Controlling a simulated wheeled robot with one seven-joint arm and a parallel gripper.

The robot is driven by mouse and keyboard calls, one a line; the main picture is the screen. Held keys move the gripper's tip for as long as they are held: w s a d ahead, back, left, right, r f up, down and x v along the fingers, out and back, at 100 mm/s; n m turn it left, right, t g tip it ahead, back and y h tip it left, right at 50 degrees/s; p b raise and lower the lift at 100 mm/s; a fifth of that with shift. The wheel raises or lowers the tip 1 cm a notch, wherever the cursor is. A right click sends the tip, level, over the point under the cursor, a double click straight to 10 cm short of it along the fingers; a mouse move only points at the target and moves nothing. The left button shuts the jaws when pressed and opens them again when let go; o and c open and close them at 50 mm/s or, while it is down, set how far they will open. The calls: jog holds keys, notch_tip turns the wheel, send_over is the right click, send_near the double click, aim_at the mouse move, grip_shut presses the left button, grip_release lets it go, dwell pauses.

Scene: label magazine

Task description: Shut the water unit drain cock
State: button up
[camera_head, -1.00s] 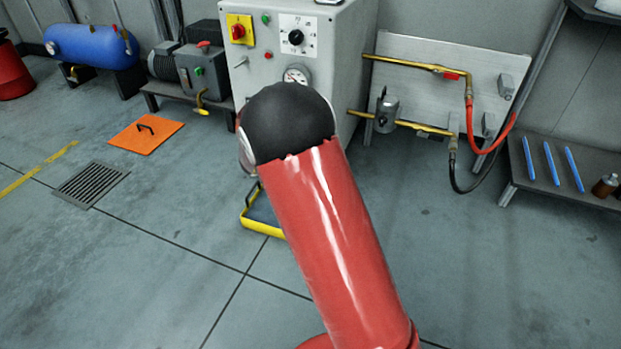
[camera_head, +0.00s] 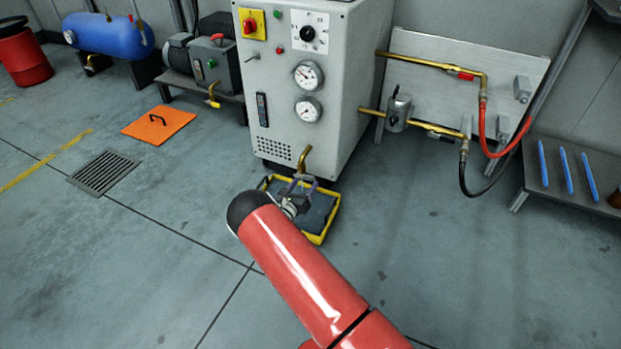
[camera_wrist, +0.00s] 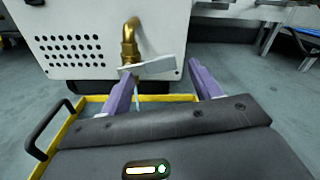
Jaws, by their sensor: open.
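The water unit (camera_head: 300,75) is a pale grey cabinet with gauges. Its brass drain cock (camera_head: 305,158) sticks out low on the front. In the wrist view the cock (camera_wrist: 130,42) bends down, with a flat grey lever (camera_wrist: 160,65) lying crosswise to the pipe. A thin pale streak shows below the cock, perhaps water. My gripper (camera_head: 300,184) is open and low in front of the cock. In the wrist view its purple fingers (camera_wrist: 162,82) stand to either side of the lever's span; the left one overlaps the lever's left end. Contact cannot be told.
A yellow-rimmed tray (camera_head: 323,237) lies on the floor under the cock and my gripper. Brass pipes with red and black hoses (camera_head: 500,125) are on a panel at right. An orange floor plate (camera_head: 158,122) and a drain grate (camera_head: 104,172) lie left. Floor in front is clear.

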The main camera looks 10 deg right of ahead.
aim_at(309, 178)
jog(key=x, duration=0.5)
jog(key=shift+b, duration=0.35)
